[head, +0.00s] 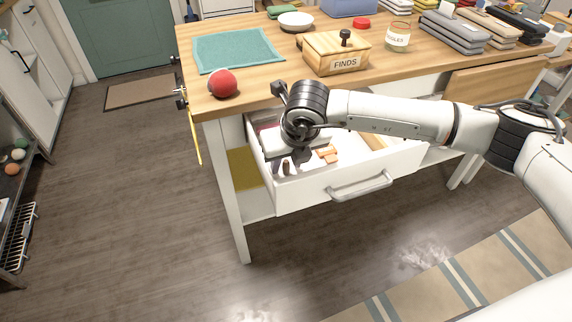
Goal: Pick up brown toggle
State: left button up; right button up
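A small dark brown piece, which looks like the brown toggle (286,168), stands in the front left part of the open white drawer (310,190). My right gripper (287,166) reaches down into the drawer from above, with its fingers around the brown piece. The fingers look apart, with a gap beside the piece; I cannot tell whether they touch it. My arm and wrist hide part of the drawer's inside. My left gripper is not in view.
Orange-brown pieces (327,154) lie in the drawer right of my gripper. The drawer's front wall and handle (360,187) are close by. Above, the wooden tabletop (265,88) holds a red ball (222,83), a teal mat (238,50) and a FINDS box (337,54).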

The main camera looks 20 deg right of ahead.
jog(key=shift+w+f, duration=0.15)
jog(key=shift+f, duration=0.25)
jog(key=shift+c, duration=0.4)
grip_shut()
jog(key=shift+r, duration=0.15)
